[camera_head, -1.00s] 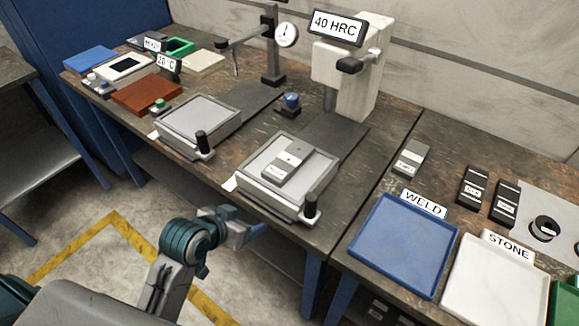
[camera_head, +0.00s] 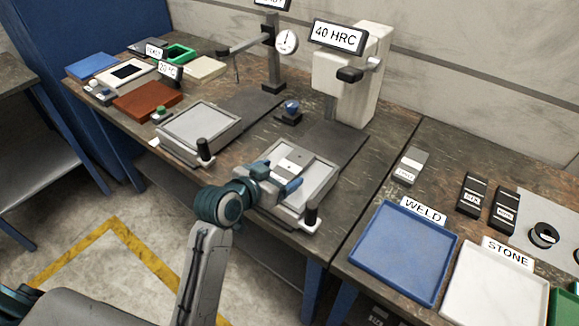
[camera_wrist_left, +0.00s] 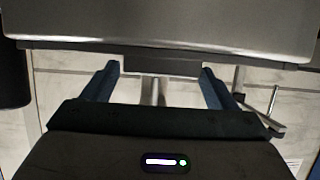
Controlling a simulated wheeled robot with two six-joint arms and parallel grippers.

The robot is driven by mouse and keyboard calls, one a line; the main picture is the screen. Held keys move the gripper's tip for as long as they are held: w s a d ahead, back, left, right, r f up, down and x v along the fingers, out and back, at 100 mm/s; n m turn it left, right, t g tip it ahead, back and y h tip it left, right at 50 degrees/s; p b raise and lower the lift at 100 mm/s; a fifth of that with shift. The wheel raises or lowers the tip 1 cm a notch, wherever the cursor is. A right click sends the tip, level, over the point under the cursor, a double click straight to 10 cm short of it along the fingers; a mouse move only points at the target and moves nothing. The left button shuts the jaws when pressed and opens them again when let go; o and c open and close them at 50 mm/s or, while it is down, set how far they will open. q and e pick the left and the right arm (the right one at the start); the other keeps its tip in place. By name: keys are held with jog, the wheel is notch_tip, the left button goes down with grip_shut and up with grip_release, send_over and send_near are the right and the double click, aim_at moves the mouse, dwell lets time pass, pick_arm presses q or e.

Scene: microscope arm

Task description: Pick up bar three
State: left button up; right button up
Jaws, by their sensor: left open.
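A grey bar (camera_head: 297,158) lies on the right metal plate fixture (camera_head: 322,178). Its label is hidden by my left gripper. Another grey bar with a white label (camera_head: 411,164) lies on the right table, and two black labelled bars (camera_head: 472,192) (camera_head: 505,206) lie beyond the trays. The labels are too small to read surely. My left gripper (camera_head: 280,179) is open over the near side of the plate fixture, close to the bar. The left wrist view shows the open fingers (camera_wrist_left: 160,85) below a broad grey metal surface (camera_wrist_left: 170,22); nothing is clearly held.
A blue WELD tray (camera_head: 405,284) and a white STONE tray (camera_head: 490,298) lie at the right. A black-handled knob (camera_head: 311,215) stands at the fixture's near corner. The 40 HRC stand (camera_head: 345,75) rises behind. A second plate fixture (camera_head: 200,125) is to the left.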

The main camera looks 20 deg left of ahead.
aim_at(290, 169)
pick_arm(q)
jog(key=shift+x, duration=1.2)
jog(key=shift+s, duration=0.1)
grip_shut()
jog(key=shift+r, duration=0.15)
